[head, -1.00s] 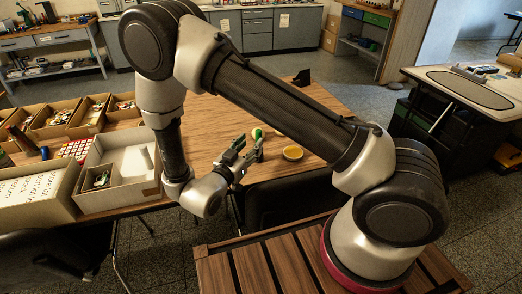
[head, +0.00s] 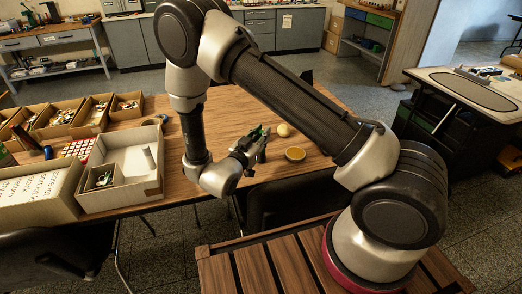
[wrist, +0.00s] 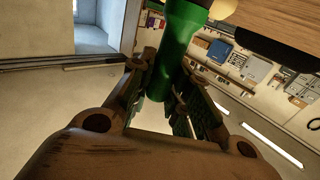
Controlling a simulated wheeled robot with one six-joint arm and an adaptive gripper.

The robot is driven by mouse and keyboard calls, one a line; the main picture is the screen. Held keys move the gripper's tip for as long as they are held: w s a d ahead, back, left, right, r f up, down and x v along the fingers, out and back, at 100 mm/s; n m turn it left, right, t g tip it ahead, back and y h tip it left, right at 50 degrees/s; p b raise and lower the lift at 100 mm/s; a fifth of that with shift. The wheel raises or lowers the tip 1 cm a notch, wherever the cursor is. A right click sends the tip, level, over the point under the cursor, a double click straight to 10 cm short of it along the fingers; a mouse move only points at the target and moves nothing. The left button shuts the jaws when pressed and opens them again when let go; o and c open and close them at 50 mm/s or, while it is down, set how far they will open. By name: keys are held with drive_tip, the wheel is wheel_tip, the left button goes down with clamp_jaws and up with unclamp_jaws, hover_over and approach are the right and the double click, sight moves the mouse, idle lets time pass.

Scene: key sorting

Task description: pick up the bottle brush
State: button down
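The bottle brush (wrist: 182,45) shows a green handle between my gripper's fingers in the wrist view, with a small pale part at its upper end. In the head view its green part (head: 264,131) shows at my gripper, and a pale round end (head: 283,130) sits just to the right. My gripper (head: 256,146) is above the near side of the wooden table. In the wrist view the fingers (wrist: 170,85) lie on both sides of the handle and appear closed on it. The far end of the brush is cut off in the wrist view.
A round yellow-topped container (head: 295,154) stands near the table's front edge, right of my gripper. A white divided box (head: 122,190) and several open cardboard boxes (head: 80,113) fill the left of the table (head: 235,108). The back middle of the table is clear.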

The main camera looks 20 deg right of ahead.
drive_tip(key=shift+r, duration=0.1)
wheel_tip(320, 180, up, 10)
drive_tip(key=shift+f, duration=0.1)
idle(0.5)
drive_tip(key=shift+a, duration=0.1)
idle(1.6)
